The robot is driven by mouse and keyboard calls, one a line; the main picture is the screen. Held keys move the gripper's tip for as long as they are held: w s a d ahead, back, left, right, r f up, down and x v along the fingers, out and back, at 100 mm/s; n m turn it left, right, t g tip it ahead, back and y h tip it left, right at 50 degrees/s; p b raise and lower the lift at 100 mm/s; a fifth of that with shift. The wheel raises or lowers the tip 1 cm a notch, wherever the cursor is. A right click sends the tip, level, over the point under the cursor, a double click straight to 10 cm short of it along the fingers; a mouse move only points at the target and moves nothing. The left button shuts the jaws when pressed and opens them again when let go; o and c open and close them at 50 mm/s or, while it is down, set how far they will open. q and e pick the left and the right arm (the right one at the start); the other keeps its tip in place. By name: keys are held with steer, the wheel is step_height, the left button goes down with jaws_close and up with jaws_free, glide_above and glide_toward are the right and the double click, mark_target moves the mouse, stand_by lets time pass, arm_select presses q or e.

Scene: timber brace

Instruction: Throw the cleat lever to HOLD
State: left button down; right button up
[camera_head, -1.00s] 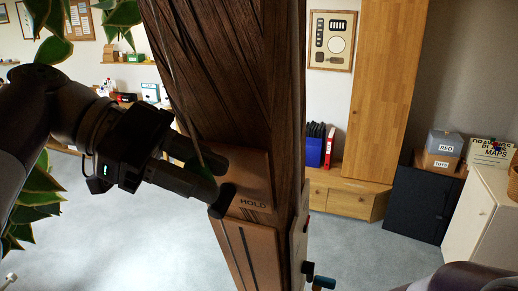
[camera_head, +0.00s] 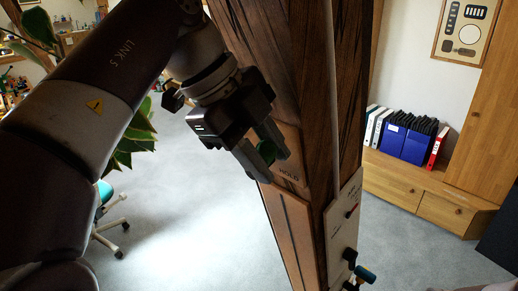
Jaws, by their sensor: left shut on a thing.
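The dark timber post (camera_head: 312,90) stands upright in the middle of the view. A brown plate marked HOLD (camera_head: 290,172) is on its left face, above a grooved panel (camera_head: 290,230). My left gripper (camera_head: 270,165) is at this plate, its fingers pointing down and right. It is shut on a dark green piece (camera_head: 268,148), which looks like the grip of the cleat lever. The fingers hide most of the lever, so its exact position cannot be told. My right gripper is out of view.
A pale panel (camera_head: 342,232) with a knob and a teal-handled part (camera_head: 365,273) is on the post's right face. A wooden cabinet (camera_head: 430,195) with binders stands behind at right. A plant (camera_head: 135,135) is at left. The grey floor is open.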

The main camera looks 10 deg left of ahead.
arm_select(q)
steer(key=shift+d+f, duration=0.1)
steer(key=shift+f, duration=0.1)
stand_by(0.4)
steer(key=c, duration=1.1)
jaws_free()
steer(key=shift+c, duration=0.2)
steer(key=p+v, duration=0.1)
steer(key=v, duration=0.6)
steer(key=shift+r+p, duration=0.3)
steer(key=shift+p, duration=0.1)
steer(key=shift+w, duration=0.1)
steer(key=shift+d+y, duration=0.15)
steer(key=shift+y, duration=0.15)
